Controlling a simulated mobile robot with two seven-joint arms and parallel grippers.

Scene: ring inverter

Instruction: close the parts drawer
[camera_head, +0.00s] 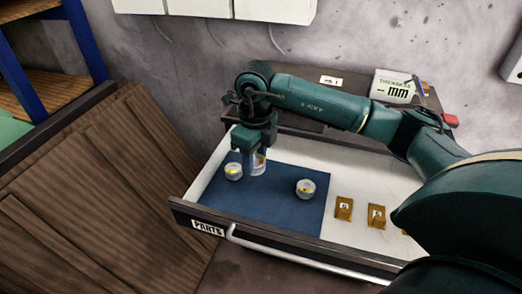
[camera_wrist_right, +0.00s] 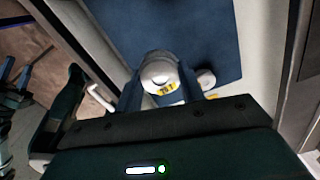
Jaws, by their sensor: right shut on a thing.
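The parts drawer (camera_head: 285,246) stands open, with a PARTS label (camera_head: 208,228) and a pale bar handle (camera_head: 300,262) on its front. A blue mat (camera_head: 275,205) lines its left part. My right gripper (camera_head: 256,164) reaches down into the drawer and is shut on a pale round part with a yellow label, which shows in the right wrist view (camera_wrist_right: 160,72). The part is at or just above the mat; contact is hard to tell. My left gripper is not in view.
Two pale round pieces, a left one (camera_head: 233,172) and a right one (camera_head: 305,189), sit on the mat. Brass labelled blocks (camera_head: 344,208) stand on the drawer's bare floor. A thickness display (camera_head: 394,87) stands on the bench behind. Brown wooden panels (camera_head: 100,190) are at left.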

